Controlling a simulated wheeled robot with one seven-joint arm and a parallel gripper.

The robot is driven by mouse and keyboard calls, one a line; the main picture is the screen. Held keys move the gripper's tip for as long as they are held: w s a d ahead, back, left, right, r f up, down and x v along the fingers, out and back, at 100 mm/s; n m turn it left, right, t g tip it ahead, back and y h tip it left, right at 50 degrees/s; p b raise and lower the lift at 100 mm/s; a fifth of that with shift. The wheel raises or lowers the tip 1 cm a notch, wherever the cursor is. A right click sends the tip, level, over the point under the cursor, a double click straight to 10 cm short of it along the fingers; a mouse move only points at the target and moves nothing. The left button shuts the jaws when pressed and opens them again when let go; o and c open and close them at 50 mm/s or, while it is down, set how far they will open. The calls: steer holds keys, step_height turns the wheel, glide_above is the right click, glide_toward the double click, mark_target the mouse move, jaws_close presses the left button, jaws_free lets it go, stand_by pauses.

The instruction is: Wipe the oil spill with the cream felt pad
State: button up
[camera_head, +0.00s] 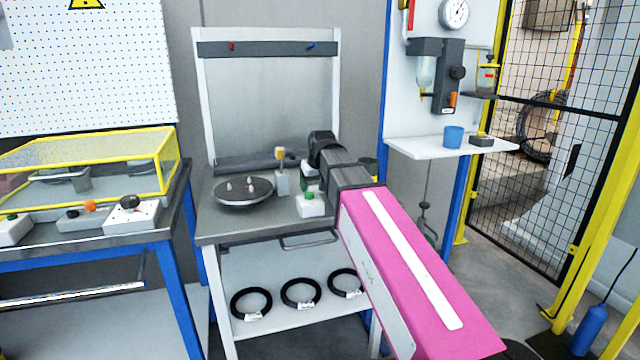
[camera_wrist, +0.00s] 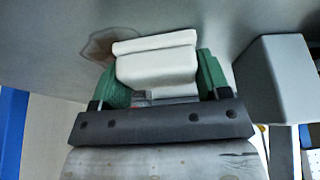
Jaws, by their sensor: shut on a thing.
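In the wrist view, my gripper (camera_wrist: 156,82) has its green fingers shut on the cream felt pad (camera_wrist: 155,62), a pale block with a wider edge at its far end. A brownish oil spill (camera_wrist: 103,45) lies on the grey table surface, just left of the pad and partly hidden behind it. I cannot tell whether the pad touches the surface. In the head view, my arm reaches over the right part of the middle workbench (camera_head: 215,225) and hides the spill and most of the gripper.
A dark turntable (camera_head: 244,192) with small pegs stands left on the bench. A grey block (camera_wrist: 275,85) is close to the gripper's right in the wrist view. Black coils (camera_head: 300,293) lie on the shelf below.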

steer(key=shift+a, duration=0.15)
steer(key=shift+r, duration=2.95)
steer(key=shift+r, duration=1.55)
steer(key=shift+f, duration=0.1)
steer(key=shift+s+f, duration=0.2)
steer(key=shift+f, duration=3.25)
steer(key=shift+f, duration=1)
